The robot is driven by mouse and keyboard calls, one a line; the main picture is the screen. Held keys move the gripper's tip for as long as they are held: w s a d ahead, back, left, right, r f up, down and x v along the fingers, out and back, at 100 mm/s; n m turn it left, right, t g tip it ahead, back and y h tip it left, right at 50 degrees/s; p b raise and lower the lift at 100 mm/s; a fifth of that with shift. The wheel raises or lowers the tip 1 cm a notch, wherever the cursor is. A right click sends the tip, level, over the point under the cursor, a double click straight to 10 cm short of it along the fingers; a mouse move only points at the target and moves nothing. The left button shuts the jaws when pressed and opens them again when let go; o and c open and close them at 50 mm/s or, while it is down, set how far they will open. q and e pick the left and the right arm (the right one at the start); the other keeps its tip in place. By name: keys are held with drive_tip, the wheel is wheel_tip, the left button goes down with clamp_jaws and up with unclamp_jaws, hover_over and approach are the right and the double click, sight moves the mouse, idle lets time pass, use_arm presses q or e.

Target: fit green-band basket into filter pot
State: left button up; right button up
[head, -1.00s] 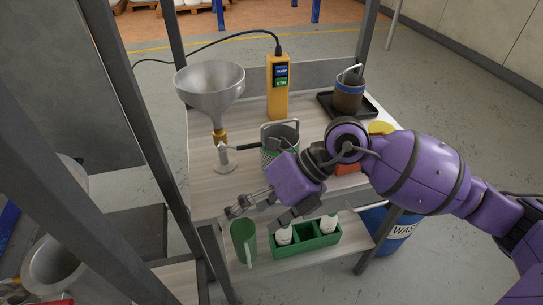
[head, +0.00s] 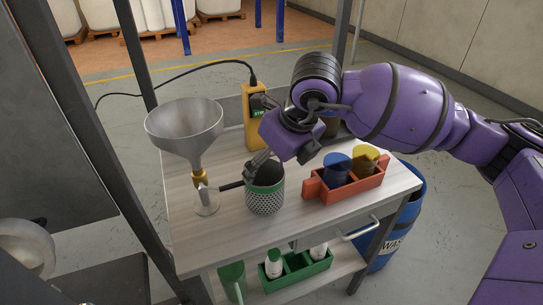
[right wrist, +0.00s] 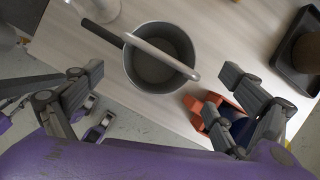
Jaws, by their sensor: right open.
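The green-band basket (head: 265,201) is a perforated metal cup with a green band, upright on the table. In the right wrist view its open, empty mouth (right wrist: 155,72) has a pale bail handle (right wrist: 163,54) across it. My right gripper (head: 262,157) is over the basket, partly hiding its rim in the head view. Its fingers (right wrist: 163,76) are open, one on each side of the basket, and do not visibly grip it. I cannot tell for sure which vessel is the filter pot; a metal vessel (head: 27,246) shows at the left edge. My left gripper is out of view.
A metal funnel (head: 185,128) on a stand is left of the basket. A red tray (head: 350,190) with blue-topped and yellow-topped pieces is at right. A black tray (right wrist: 287,72) with a brown vessel (right wrist: 306,52) is behind. A green caddy (head: 298,272) is on the lower shelf.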

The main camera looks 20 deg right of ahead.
sight(267, 182)
drive_tip(key=x, duration=0.6)
drive_tip(key=shift+s+f+p, duration=0.3)
drive_tip(key=shift+f, duration=0.05)
drive_tip(key=shift+w+a+f, duration=0.1)
drive_tip(key=shift+w+f, duration=0.1)
drive_tip(key=shift+f, duration=0.2)
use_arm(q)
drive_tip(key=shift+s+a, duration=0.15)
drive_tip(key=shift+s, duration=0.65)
use_arm(e)
drive_tip(key=shift+s, duration=0.1)
drive_tip(key=c, duration=1.4)
